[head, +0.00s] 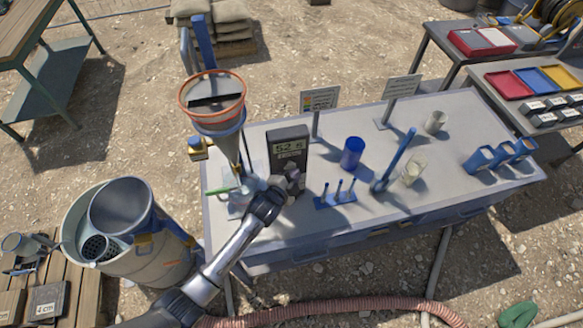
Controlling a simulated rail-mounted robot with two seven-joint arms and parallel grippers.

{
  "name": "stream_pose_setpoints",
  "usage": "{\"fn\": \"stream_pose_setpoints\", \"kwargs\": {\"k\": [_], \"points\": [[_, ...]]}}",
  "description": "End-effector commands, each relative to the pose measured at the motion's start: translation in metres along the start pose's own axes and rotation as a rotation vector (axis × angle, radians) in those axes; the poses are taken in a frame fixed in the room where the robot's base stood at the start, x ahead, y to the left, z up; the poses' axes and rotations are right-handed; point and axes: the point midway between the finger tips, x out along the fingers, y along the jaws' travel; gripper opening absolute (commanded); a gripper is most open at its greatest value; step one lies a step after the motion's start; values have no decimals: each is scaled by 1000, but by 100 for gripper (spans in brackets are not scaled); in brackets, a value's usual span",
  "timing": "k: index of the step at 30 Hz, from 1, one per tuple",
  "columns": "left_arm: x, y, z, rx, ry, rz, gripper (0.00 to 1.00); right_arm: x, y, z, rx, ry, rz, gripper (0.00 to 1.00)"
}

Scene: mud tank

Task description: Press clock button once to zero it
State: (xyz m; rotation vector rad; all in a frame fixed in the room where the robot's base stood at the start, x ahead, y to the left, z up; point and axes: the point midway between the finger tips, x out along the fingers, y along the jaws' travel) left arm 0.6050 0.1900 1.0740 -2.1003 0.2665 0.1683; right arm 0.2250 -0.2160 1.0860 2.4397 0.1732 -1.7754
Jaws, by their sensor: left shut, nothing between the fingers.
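The clock (288,137) is a dark upright box on the grey bench, left of its middle. Its pale display appears to read 52 s. My left gripper (293,176) is shut and empty, right at the lower front of the clock. It covers that part of the face, so I cannot see the button or tell whether the fingers touch it. My right gripper is not in view.
A funnel with an orange rim (212,97) stands left of the clock. Two sign cards stand behind.

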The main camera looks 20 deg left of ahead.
Motion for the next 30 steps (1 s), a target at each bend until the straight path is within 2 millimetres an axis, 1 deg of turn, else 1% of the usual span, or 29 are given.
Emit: {"fn": "stream_pose_setpoints", "kwargs": {"k": [30], "points": [[6, -4, 5, 1, -1, 0, 0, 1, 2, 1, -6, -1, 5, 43]]}}
